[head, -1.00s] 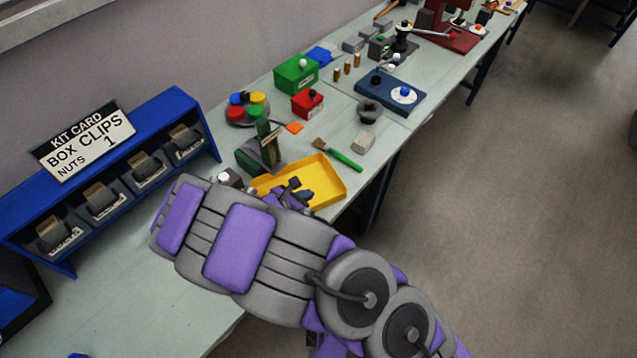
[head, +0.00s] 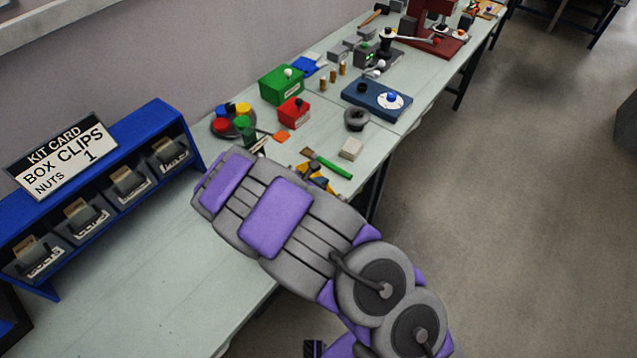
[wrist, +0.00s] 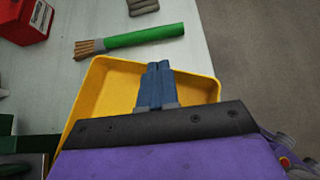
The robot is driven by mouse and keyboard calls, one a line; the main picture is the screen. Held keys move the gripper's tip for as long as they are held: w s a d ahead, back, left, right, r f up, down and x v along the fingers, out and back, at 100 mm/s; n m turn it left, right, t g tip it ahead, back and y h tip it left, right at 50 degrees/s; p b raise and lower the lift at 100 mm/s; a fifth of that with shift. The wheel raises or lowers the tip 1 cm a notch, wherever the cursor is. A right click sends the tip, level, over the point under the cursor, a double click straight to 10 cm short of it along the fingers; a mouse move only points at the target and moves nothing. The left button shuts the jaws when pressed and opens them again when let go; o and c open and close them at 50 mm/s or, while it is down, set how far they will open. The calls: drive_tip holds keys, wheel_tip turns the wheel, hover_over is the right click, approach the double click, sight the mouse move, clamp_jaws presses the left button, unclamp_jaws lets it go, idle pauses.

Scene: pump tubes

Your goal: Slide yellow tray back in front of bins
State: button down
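The yellow tray (wrist: 98,92) lies on the bench under my gripper in the wrist view, with its far rim and left wall showing. In the head view my arm hides most of it, leaving a few yellow bits (head: 318,171). My gripper (wrist: 159,66) points over the tray. Its two blue-grey fingers lie side by side with no clear gap, tips overlapping the tray's far rim. I cannot tell whether they touch the tray. The grey bins (head: 84,221) sit in a blue rack (head: 168,117) at the left, under a "BOX CLIPS" sign, apart from the tray.
A green-handled brush (wrist: 145,35) lies just beyond the tray, near a pale block (head: 351,148). A red box (head: 293,111), green box (head: 281,85) and round colored holder (head: 232,121) stand behind. The bench (head: 175,275) before the bins is clear. The bench's front edge drops to the floor.

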drive_tip(key=shift+f, duration=0.1)
drive_tip(key=s+a+p, duration=0.2)
drive_tip(key=s, duration=0.1)
drive_tip(key=shift+a+r+p, duration=0.15)
drive_tip(key=shift+r+p, duration=0.05)
drive_tip(key=shift+p, duration=0.1)
drive_tip(key=shift+f+b, duration=0.15)
drive_tip(key=shift+b, duration=0.15)
drive_tip(key=shift+f, duration=0.1)
idle(0.6)
drive_tip(key=shift+r+p, duration=0.75)
drive_tip(key=shift+r, duration=0.15)
